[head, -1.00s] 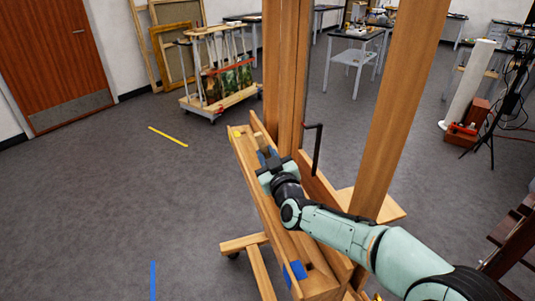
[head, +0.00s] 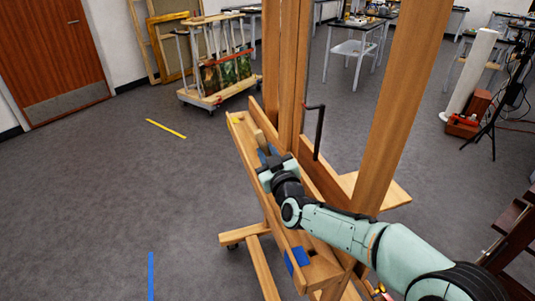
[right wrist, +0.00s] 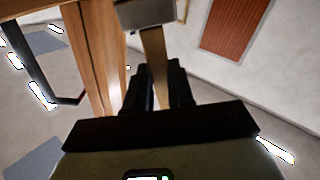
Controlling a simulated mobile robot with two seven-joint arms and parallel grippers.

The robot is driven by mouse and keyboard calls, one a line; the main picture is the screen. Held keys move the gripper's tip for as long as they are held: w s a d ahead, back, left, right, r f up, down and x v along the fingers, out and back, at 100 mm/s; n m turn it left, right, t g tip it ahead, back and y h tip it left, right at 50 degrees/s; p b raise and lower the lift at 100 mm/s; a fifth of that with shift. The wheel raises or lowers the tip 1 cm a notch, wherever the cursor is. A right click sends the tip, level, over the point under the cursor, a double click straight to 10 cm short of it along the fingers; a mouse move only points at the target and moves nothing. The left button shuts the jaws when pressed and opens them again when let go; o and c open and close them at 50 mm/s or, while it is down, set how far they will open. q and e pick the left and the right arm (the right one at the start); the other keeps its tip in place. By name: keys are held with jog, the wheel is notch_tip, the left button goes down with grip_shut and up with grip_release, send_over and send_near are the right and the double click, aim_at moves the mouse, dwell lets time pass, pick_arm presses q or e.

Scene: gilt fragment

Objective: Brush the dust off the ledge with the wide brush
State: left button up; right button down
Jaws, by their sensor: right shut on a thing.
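The ledge (head: 243,142) is the long wooden tray of an easel, running from the far left toward the front. My right gripper (head: 268,162) is over its far half. In the right wrist view it is shut on the wooden handle of the wide brush (right wrist: 156,62), with the handle between its fingers. The brush's grey metal band shows at the top edge there; its bristles are out of view. In the head view my gripper largely hides the brush. I cannot make out dust on the ledge. My left gripper is not in view.
Easel posts (head: 285,75) and a black crank handle (head: 319,130) rise behind the ledge. Blue tape (head: 297,257) marks its near end, and something yellow (head: 235,121) is at its far end. A painting cart (head: 215,75) stands beyond.

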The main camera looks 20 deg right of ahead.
jog(key=shift+f, duration=0.25)
jog(key=shift+w, duration=0.1)
dwell(0.3)
jog(key=shift+w+d, duration=0.2)
jog(key=shift+w, duration=1.6)
jog(key=shift+w+p, duration=3)
jog(key=shift+w, duration=2.65)
jog(key=s+a+b, duration=0.2)
jog(key=s+b, duration=0.4)
jog(key=s, duration=0.9)
